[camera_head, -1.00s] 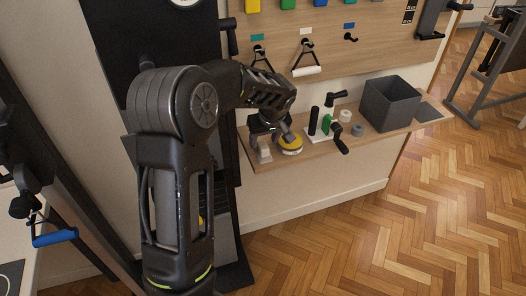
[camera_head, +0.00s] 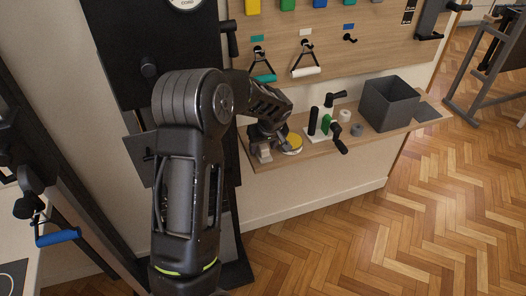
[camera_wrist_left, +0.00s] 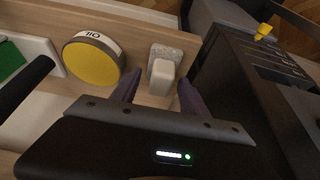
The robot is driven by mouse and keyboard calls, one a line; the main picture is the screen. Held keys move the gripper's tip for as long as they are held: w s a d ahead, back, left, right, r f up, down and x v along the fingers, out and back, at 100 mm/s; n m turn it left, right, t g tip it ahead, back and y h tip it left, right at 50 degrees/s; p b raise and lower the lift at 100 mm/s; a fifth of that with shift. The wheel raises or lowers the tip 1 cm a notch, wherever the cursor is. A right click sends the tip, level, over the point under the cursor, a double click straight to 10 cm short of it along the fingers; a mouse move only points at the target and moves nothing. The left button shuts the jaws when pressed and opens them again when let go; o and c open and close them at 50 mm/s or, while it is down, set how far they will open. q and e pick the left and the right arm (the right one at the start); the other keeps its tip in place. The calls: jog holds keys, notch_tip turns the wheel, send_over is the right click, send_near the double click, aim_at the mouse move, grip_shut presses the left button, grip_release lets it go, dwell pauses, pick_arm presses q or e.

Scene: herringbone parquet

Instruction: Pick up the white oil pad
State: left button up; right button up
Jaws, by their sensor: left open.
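A small white block (camera_wrist_left: 162,78) with a speckled grey-white part (camera_wrist_left: 166,53) stands on the wooden shelf (camera_wrist_left: 135,29); in the head view it shows at the shelf's left end (camera_head: 264,154). Beside it, apart, is a round tin (camera_wrist_left: 94,61) with a yellow top and a white rim lettered OIL, upside down in the wrist view. My left gripper (camera_wrist_left: 158,88) is open, its two dark fingertips on either side of the white block's near end. I cannot tell whether they touch it. My right gripper is not in view.
A white-based stand with black posts and a green piece (camera_head: 326,122) is right of the tin. A grey open box (camera_head: 390,103) stands further right. Handles (camera_head: 305,70) hang on the board above. A dark unit (camera_wrist_left: 262,85) is close right in the wrist view.

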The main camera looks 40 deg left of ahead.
pick_arm(q)
jog(key=shift+c, duration=0.3)
grip_shut()
dwell(0.4)
